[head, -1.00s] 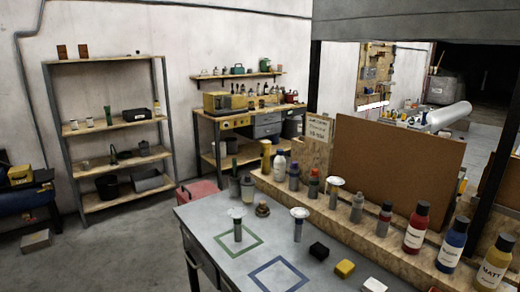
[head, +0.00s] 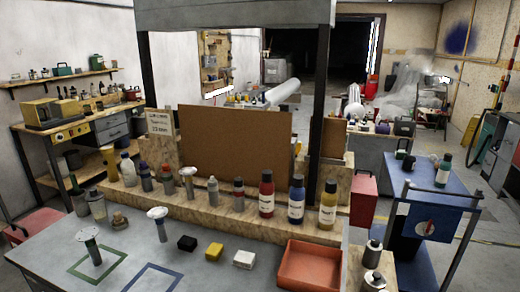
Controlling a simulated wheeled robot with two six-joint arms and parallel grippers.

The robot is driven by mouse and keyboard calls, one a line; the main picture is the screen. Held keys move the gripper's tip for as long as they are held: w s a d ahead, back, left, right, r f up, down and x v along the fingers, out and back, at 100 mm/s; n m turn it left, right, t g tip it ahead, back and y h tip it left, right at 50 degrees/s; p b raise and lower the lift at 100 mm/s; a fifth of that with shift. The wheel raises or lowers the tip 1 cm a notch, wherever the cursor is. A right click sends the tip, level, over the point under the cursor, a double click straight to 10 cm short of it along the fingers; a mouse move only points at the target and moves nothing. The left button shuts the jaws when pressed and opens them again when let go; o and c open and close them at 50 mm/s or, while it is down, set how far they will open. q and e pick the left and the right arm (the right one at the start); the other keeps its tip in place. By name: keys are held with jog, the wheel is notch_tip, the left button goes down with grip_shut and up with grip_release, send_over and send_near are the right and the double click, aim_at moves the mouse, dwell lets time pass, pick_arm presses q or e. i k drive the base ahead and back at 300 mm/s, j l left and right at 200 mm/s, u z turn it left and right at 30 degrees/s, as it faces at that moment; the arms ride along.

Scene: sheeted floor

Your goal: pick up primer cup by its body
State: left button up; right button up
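Neither of my grippers shows in the head view. I cannot tell for sure which thing is the primer cup. Three grey pieces with slim bodies and wide pale tops are candidates. One piece (head: 93,247) stands in the green square outline (head: 118,264) on the grey table (head: 200,272). A second piece (head: 160,226) stands near the blue square outline (head: 150,283). A third piece (head: 188,183) stands on the wooden ledge (head: 220,212) behind. All three look upright.
Black (head: 187,243), yellow (head: 214,250) and white blocks (head: 244,259) lie along the table, left of an orange-red tray (head: 309,266). Red (head: 266,197), blue (head: 296,203) and yellow bottles (head: 328,208) line the ledge. A blue cart (head: 430,205) stands at right.

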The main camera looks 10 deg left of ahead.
aim_at(99, 209)
jog(key=u, duration=1.5)
jog(key=i+j, duration=0.1)
jog(key=j, duration=0.3)
jog(key=i+j, duration=0.1)
jog(key=j, duration=0.35)
jog(key=i+j, duration=0.1)
jog(key=j, duration=0.3)
jog(key=z, duration=0.05)
